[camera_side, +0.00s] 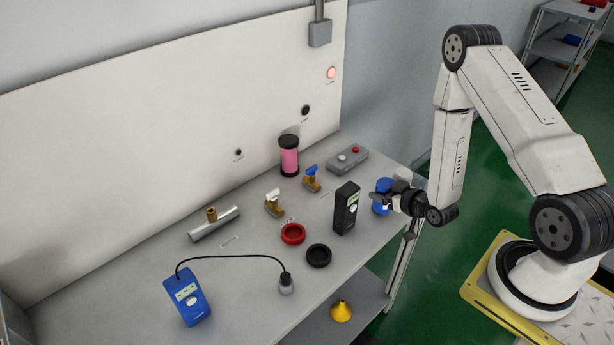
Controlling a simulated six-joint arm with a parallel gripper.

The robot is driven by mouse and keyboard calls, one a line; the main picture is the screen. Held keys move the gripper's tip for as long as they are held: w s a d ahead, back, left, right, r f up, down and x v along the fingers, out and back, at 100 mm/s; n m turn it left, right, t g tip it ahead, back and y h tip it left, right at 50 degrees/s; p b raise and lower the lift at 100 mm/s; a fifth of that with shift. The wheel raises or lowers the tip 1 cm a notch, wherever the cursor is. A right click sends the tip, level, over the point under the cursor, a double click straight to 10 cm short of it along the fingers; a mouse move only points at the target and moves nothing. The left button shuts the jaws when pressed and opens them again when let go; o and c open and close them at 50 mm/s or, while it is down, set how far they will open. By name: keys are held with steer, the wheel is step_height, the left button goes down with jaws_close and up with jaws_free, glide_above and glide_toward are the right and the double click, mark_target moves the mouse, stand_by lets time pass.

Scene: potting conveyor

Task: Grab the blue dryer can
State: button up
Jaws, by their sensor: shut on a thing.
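The blue dryer can (381,194) is at the right end of the grey workbench, beside the tall black device. My gripper (380,200) reaches in from the right and is shut on the can. The gripper's fingers and body cover part of the can's front and right side. The can looks upright. I cannot tell whether its base touches the bench or is slightly raised.
A black device (346,208) stands just left of the can. A grey button box (348,159) lies behind. Valves, a pink-filled cylinder (289,157), red (293,234) and black rings (318,256), and a blue meter (187,297) occupy the bench (250,290). A yellow funnel (341,311) sits below.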

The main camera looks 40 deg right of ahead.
steer(key=shift+r, duration=4.4)
steer(key=shift+w+r, duration=0.1)
